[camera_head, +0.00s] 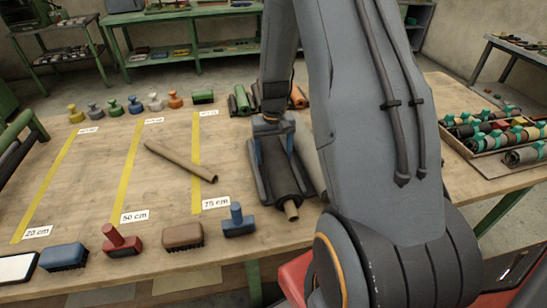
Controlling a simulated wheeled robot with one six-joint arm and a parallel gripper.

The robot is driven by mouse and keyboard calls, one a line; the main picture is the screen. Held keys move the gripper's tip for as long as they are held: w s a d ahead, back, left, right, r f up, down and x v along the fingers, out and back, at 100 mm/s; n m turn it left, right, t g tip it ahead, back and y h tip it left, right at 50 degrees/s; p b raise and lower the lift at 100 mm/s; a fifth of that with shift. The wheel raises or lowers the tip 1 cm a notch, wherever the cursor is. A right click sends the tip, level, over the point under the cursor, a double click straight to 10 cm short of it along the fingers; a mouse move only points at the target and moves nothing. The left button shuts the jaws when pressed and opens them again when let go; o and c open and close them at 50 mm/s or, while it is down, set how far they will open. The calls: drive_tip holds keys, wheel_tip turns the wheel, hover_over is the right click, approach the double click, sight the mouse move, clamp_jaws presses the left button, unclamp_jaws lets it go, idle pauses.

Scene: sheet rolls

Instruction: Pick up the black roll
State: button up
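I cannot tell whether the fingers touch or grip the roll. My arm hides the area to the right of the roll and part of its far end.
A brown tube (180,161) lies left of the roll. A blue stamp-like tool (238,221) and a brown brush (183,236) stand at the near edge. Green rolls (241,101) lie behind. A tray of rolls (500,135) is at right. Bench space at left is partly clear.

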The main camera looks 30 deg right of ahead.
drive_tip(key=c, duration=1.4)
drive_tip(key=shift+w+r, duration=0.1)
drive_tip(key=shift+c, duration=0.8)
